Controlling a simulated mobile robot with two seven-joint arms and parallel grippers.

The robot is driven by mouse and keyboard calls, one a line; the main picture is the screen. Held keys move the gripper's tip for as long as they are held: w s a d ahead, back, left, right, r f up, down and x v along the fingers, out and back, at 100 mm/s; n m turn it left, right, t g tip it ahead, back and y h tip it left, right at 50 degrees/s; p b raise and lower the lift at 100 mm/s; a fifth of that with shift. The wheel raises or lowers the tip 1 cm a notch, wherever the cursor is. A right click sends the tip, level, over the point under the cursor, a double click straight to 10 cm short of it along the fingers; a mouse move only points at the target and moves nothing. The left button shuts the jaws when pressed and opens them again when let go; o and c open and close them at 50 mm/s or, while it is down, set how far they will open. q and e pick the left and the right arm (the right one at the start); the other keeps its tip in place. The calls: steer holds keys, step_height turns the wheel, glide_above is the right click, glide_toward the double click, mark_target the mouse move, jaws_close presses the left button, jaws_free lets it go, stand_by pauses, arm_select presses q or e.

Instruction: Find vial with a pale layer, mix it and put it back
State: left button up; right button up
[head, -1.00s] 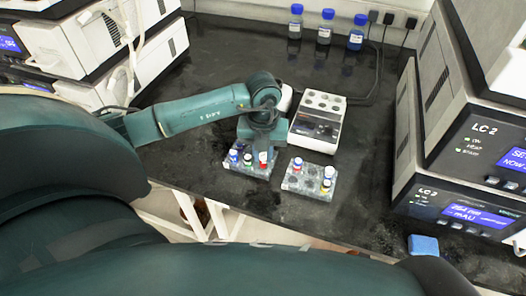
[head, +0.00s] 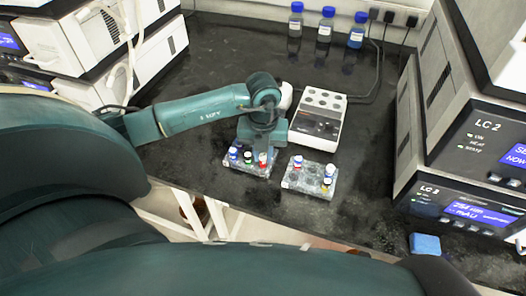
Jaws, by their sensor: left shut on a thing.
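My left gripper (head: 262,148) points down over the left vial rack (head: 240,170) and is shut on a vial, mostly hidden by the gripper and arm. In that clear rack stand vials with blue, dark and white caps (head: 234,152) and a red-marked one (head: 263,158) right by the fingers. The right vial rack (head: 305,185) holds a few more vials, one at its back left corner (head: 298,161) and others along its right side (head: 328,171). Any pale layer is too small to tell. My right gripper is not in view.
A white device with round wells in its top (head: 318,112) stands just behind the racks. Blue-capped bottles (head: 325,25) stand at the back. LC 2 instruments (head: 460,200) fill the right side, with a blue block (head: 425,244) in front. Dark bench top is free around the racks.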

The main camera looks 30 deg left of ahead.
arm_select(q)
steer(key=shift+f+b, duration=0.3)
steer(key=shift+f, duration=0.2)
steer(key=o, duration=0.9)
steer(key=shift+o, duration=0.4)
steer(key=shift+o, duration=1.2)
steer(key=shift+a, duration=0.1)
